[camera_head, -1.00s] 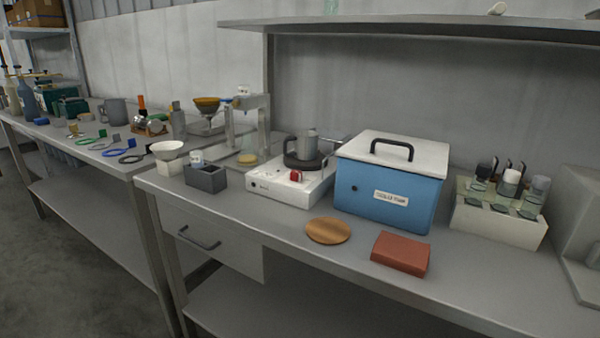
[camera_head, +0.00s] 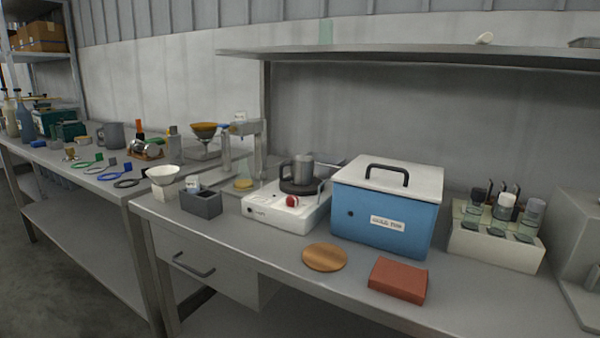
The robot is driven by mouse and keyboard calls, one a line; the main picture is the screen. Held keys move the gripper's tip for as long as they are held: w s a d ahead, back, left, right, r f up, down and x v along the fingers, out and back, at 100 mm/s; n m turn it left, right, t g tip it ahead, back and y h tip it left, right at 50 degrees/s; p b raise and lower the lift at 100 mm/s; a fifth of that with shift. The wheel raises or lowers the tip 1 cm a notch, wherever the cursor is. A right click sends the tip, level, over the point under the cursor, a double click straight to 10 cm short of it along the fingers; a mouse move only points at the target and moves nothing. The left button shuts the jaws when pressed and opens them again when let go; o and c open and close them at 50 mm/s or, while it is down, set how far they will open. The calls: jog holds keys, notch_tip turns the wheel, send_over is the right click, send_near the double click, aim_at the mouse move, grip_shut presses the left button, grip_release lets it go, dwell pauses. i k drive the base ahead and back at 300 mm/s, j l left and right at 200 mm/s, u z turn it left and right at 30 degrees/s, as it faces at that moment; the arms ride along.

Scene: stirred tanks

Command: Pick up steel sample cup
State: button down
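A grey metal cup (camera_head: 303,170) stands upright on the dark round plate of a white hotplate (camera_head: 285,207), left of the blue box. It looks like the steel sample cup, though I cannot be sure at this distance. A grey mug (camera_head: 112,135) with a handle stands farther off on the left bench.
A blue box (camera_head: 385,222) with a white lid stands right of the hotplate. A wooden disc (camera_head: 325,257) and a red-brown block (camera_head: 398,280) lie in front. A bottle rack (camera_head: 495,245) stands right. A shelf (camera_head: 420,57) overhangs the bench's back.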

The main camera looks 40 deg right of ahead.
aim_at(302, 166)
jog(key=i, duration=1)
jog(key=i+z, duration=0.15)
jog(key=z, duration=0.25)
jog(key=i+z, duration=0.2)
jog(key=z, duration=0.2)
jog(key=i+j+z, duration=0.1)
jog(key=z, duration=0.3)
